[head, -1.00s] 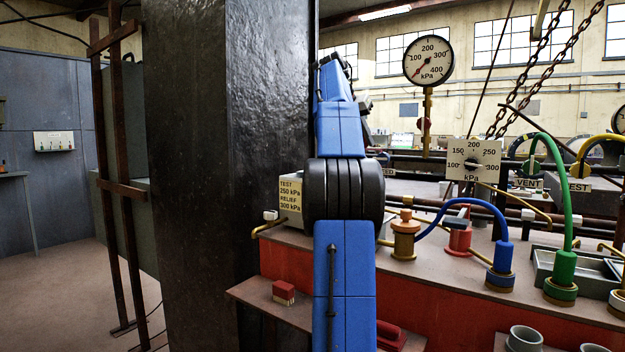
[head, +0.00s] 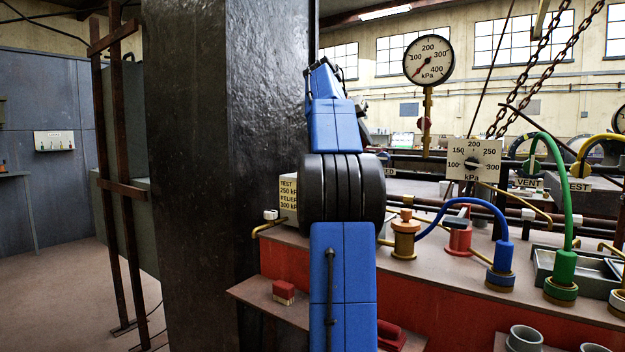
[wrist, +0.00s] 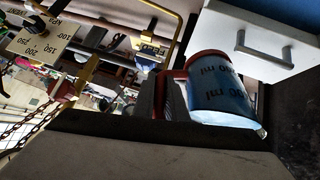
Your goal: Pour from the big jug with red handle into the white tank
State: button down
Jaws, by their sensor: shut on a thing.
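The big jug (wrist: 222,92) shows in the wrist view as a bluish see-through body with dark "ml" markings and red trim. Its red handle (wrist: 180,75) is at the left side of the body. My gripper (wrist: 168,95) is shut on the jug at this handle side, its dark fingers partly showing. A white box-like body with a metal handle (wrist: 262,42), which may be the white tank, is close to the jug at the upper right. In the head view my blue arm hides the gripper and jug. The contents of the jug cannot be made out.
A wide dark column (head: 200,180) stands just left of my arm. To the right, the red bench (head: 470,285) carries hoses, fittings and a kPa dial (head: 472,160). A round gauge (head: 428,56) rises behind. A small red block (head: 284,292) sits on a low shelf.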

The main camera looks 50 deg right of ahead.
jog(key=shift+a+r+h, duration=0.1)
jog(key=shift+a+h, duration=0.15)
jog(key=shift+h, duration=0.05)
jog(key=shift+w+a+r+g+h, duration=0.2)
jog(key=shift+a+r+h, duration=0.1)
jog(key=shift+r+h, duration=0.15)
jog(key=shift+w+a+r+g+h, duration=0.15)
jog(key=shift+a+r+g+h, duration=0.05)
jog(key=shift+a+r+h, duration=0.2)
dwell(0.8)
jog(key=shift+w+a+f+g+h+b, duration=0.15)
jog(key=shift+f+g+h+b, duration=0.25)
jog(key=shift+f+h, duration=0.4)
dwell(1.2)
jog(key=shift+r+g+h+b, duration=0.1)
jog(key=shift+g+h+b, duration=0.2)
jog(key=shift+h+b, duration=0.25)
dwell(0.9)
jog(key=shift+w+a+r+g+h+b, duration=0.1)
jog(key=shift+a+g+h+b, duration=0.2)
jog(key=shift+h+b, duration=0.9)
dwell(1.4)
